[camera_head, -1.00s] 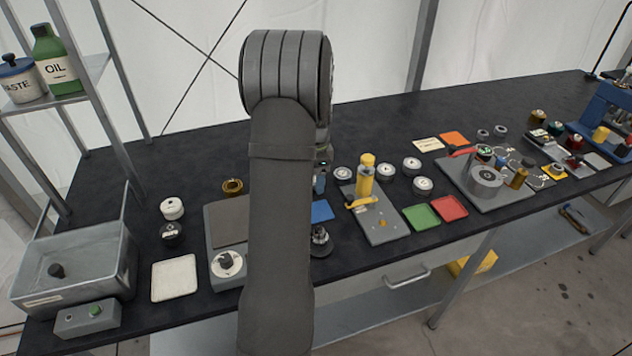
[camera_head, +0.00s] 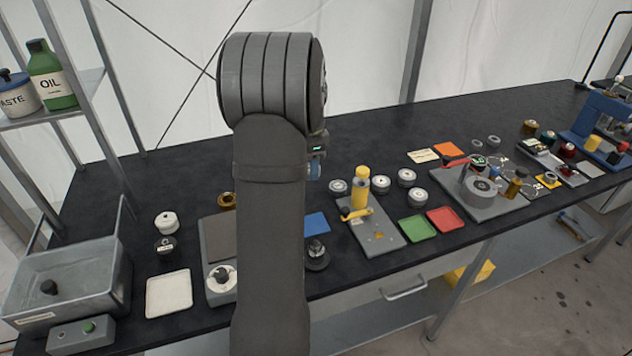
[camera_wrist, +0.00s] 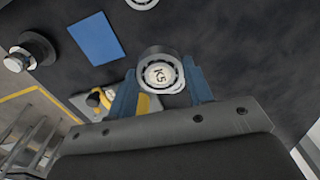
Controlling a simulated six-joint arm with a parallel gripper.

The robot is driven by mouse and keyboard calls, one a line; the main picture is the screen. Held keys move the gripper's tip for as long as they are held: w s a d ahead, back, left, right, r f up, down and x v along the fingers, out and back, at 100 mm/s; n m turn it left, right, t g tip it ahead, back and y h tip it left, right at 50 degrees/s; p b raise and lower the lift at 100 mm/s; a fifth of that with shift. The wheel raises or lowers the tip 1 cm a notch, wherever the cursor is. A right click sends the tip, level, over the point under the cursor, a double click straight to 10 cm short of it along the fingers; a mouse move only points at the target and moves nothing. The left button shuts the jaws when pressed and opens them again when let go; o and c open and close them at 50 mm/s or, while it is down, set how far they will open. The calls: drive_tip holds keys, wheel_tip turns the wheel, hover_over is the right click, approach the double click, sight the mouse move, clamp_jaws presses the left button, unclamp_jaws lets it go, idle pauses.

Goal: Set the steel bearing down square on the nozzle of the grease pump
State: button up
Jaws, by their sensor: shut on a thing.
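In the head view the blue fingers (camera_head: 314,171) show beside my arm, above the table; the bearing cannot be made out there. What looks like the grease pump, a yellow upright cylinder (camera_head: 361,188) with a yellow lever, stands on a grey plate to the right of my gripper. In the wrist view its yellow parts (camera_wrist: 97,98) are partly hidden behind my gripper; its nozzle is not clear.
Several round bearings (camera_head: 406,177) stand around the pump. A blue pad (camera_head: 316,223), a dark knobbed stand (camera_head: 317,255), and green (camera_head: 417,228) and red (camera_head: 446,219) trays are close by. A grey fixture (camera_head: 483,200) is further right. The back of the black table is clear.

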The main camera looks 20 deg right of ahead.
drive_tip(key=a+n, duration=0.1)
drive_tip(key=a, duration=0.1)
drive_tip(key=w+a+n, duration=0.1)
drive_tip(key=a+n, duration=0.1)
drive_tip(key=a, duration=0.1)
drive_tip(key=w+a+n, duration=0.1)
drive_tip(key=a+n, duration=0.1)
drive_tip(key=a, duration=0.1)
drive_tip(key=shift+w, duration=0.15)
drive_tip(key=a+f+n, duration=0.2)
drive_tip(key=a+n, duration=0.4)
drive_tip(key=a, duration=0.2)
drive_tip(key=s+d+r+m, duration=0.2)
drive_tip(key=s+d, duration=0.6)
drive_tip(key=d, duration=0.2)
drive_tip(key=s+d+r+m, duration=0.2)
drive_tip(key=s+d, duration=0.5)
drive_tip(key=d, duration=0.3)
drive_tip(key=s+d+r+m, duration=0.1)
drive_tip(key=s+d+m, duration=0.3)
drive_tip(key=s, duration=0.5)
drive_tip(key=s+d+r+m, duration=0.1)
drive_tip(key=s+d+m, duration=0.1)
drive_tip(key=s+d, duration=0.6)
hover_over(379, 235)
wheel_tip(379, 235, down, 7)
drive_tip(key=shift+f, duration=2.05)
drive_tip(key=shift+f, duration=0.15)
